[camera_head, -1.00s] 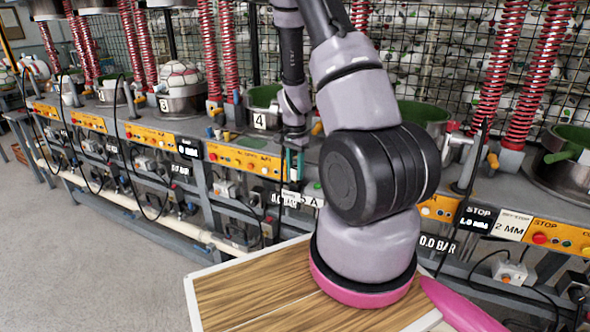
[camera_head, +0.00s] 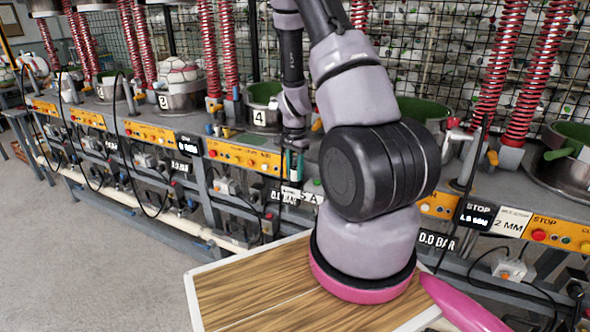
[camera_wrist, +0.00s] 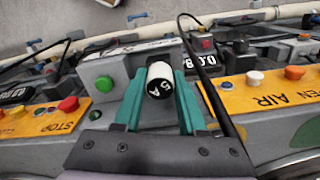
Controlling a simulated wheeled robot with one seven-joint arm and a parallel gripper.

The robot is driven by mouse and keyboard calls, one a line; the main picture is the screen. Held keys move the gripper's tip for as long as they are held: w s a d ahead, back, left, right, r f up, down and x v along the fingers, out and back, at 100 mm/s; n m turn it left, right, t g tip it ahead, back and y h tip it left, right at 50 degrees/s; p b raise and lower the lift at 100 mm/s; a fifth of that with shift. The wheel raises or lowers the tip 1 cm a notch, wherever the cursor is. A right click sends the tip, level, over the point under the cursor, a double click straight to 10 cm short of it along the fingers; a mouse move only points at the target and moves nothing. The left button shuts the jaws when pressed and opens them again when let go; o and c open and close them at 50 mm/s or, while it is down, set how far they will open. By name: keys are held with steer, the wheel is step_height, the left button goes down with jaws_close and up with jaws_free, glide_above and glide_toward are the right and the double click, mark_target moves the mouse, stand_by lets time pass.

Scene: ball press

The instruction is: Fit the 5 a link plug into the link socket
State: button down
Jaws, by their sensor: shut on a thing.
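The 5 A link plug (camera_wrist: 160,82) is a white cylinder with a black end marked "5 A". In the wrist view it sits between the teal fingers of my gripper (camera_wrist: 158,92), which is shut on it. In the head view my gripper (camera_head: 292,163) hangs at the front edge of the bench, just above a white label ending in "A" (camera_head: 296,194). The plug is hardly visible there. I cannot make out the link socket; the plug, my fingers or my arm may hide it. I cannot tell whether the plug touches anything.
Yellow control panels (camera_head: 243,156) with coloured buttons line the bench front. A black cable (camera_wrist: 205,75) runs close to the right finger in the wrist view. A grey box with a green button (camera_wrist: 104,82) stands at left. Presses with red springs (camera_head: 490,75) rise behind.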

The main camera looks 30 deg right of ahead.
steer(key=shift+c, duration=2)
jaws_free()
step_height(320, 180, up, 11)
steer(key=shift+f, duration=0.15)
steer(key=s+a+r+n+t+y, duration=0.1)
steer(key=s+a+r+n+t, duration=0.2)
steer(key=r, duration=0.7)
steer(key=s+a+r+n+t+y, duration=0.1)
steer(key=s+a+r, duration=0.3)
steer(key=r, duration=0.6)
steer(key=s+a+r+n+t, duration=0.3)
steer(key=s+a+r+n, duration=0.2)
steer(key=s+r, duration=0.4)
steer(key=s+a, duration=0.1)
steer(key=s, duration=0.2)
steer(key=shift+s+r, duration=0.3)
